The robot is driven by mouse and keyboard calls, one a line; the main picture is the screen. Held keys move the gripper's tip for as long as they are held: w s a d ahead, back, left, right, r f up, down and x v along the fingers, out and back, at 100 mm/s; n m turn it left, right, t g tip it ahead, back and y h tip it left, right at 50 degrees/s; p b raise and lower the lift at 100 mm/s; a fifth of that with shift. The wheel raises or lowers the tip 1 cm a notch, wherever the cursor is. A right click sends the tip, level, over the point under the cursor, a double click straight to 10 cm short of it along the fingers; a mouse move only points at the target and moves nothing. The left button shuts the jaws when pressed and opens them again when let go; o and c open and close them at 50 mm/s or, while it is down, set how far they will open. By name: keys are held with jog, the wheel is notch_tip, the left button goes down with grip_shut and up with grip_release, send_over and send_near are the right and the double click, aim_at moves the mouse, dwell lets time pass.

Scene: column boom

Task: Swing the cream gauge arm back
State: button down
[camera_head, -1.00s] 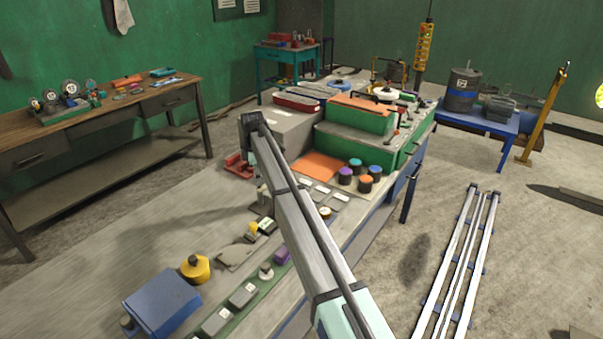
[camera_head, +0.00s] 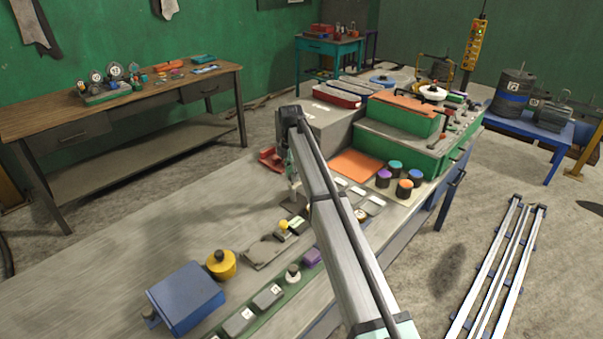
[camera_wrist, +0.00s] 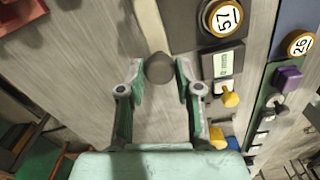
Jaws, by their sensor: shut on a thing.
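In the wrist view a dark round knob (camera_wrist: 160,68) sits between the two fingers of my gripper (camera_wrist: 160,76), which is shut on it. The cream gauge arm (camera_wrist: 151,22) runs from the knob toward the top of the picture, beside a dark block. In the head view my gripper (camera_head: 294,188) is low over the bench, mostly behind my own arm. The knob and cream arm cannot be made out there.
Right of the knob in the wrist view are a round "57" dial (camera_wrist: 223,17), a small display box (camera_wrist: 222,65) and a yellow knob (camera_wrist: 230,98). On the bench (camera_head: 110,275) stand a blue box (camera_head: 186,298) and a green case (camera_head: 400,140). The bench's left part is clear.

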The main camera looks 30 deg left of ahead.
jog(key=shift+s+f, duration=0.1)
jog(key=c, duration=0.8)
grip_release()
notch_tip(320, 180, up, 12)
jog(key=shift+r, duration=0.1)
jog(key=shift+d, duration=0.1)
